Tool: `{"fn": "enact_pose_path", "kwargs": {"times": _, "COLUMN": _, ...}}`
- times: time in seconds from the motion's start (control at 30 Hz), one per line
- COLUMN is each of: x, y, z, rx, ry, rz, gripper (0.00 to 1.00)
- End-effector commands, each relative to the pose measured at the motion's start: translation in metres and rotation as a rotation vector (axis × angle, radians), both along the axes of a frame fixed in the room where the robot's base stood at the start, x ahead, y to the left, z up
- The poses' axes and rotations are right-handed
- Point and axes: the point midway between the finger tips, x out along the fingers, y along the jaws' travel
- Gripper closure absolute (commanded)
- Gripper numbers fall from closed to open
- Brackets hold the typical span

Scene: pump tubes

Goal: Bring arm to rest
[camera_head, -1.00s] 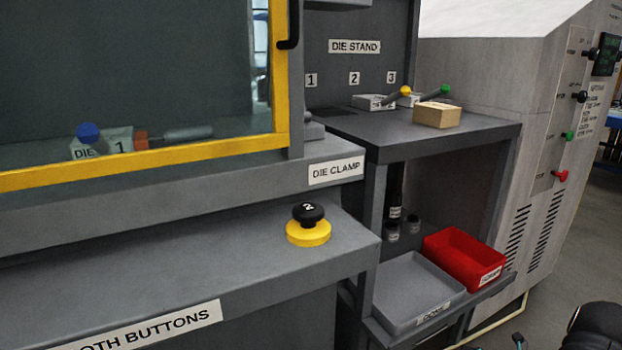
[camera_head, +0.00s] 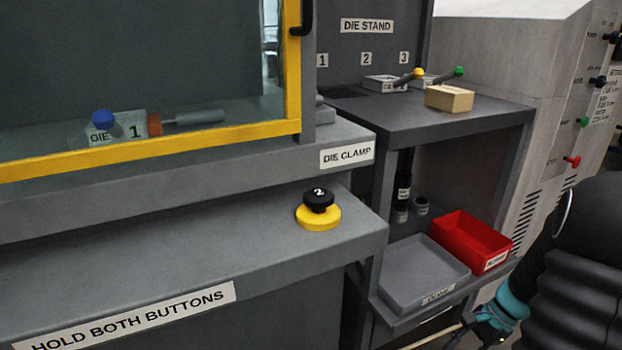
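My arm (camera_head: 585,255), black with a teal band, enters at the lower right of the head view. My gripper (camera_head: 478,332) shows at the bottom edge, small, dark and partly cut off. It is in front of the lower shelf, below the red bin (camera_head: 470,242) and grey tray (camera_head: 422,275). I cannot tell whether its fingers are open or shut, and nothing held is visible.
A die marked 1 (camera_head: 128,128) lies behind the yellow-framed window. A black knob on a yellow base (camera_head: 318,210) sits on the front ledge (camera_head: 230,250). The die stand (camera_head: 430,120) bears small dies and a tan block (camera_head: 449,98). A grey cabinet (camera_head: 530,70) stands right.

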Motion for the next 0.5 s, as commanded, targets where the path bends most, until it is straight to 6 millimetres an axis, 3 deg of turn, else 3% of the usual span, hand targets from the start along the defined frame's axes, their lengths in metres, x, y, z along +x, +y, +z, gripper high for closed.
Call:
{"fn": "enact_pose_path", "kwargs": {"times": 0.1, "x": -0.01, "y": 0.018, "z": 0.035, "rx": -0.092, "ry": -0.077, "rz": 0.187, "gripper": 0.63}}
{"fn": "enact_pose_path", "kwargs": {"times": 0.5, "x": -0.047, "y": 0.071, "z": 0.126, "rx": -0.365, "ry": -0.287, "rz": 0.699, "gripper": 0.63}}
